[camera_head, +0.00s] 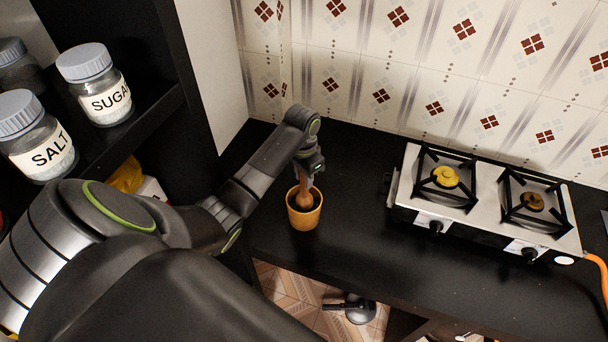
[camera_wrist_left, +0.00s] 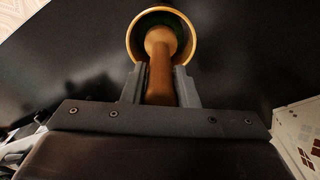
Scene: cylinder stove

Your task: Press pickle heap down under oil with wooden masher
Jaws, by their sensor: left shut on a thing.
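An orange-brown pot (camera_head: 304,215) stands upright on the black counter, left of the stove. Its rim also shows in the left wrist view (camera_wrist_left: 133,38), with something dark green inside. The pickle heap and oil cannot be told apart. My left gripper (camera_head: 311,168) is above the pot and points down. In the left wrist view the left gripper (camera_wrist_left: 160,82) is shut on the handle of the wooden masher (camera_wrist_left: 162,75). The masher head (camera_head: 304,199) is at the pot's mouth, inside the rim outline; whether it touches the contents is hidden. My right gripper is not in view.
A two-burner stove (camera_head: 483,205) stands to the right on the black counter (camera_head: 350,240). A salt jar (camera_head: 40,140) and a sugar jar (camera_head: 95,85) stand on the shelf at left. A tiled wall (camera_head: 400,60) is behind. The counter between pot and stove is clear.

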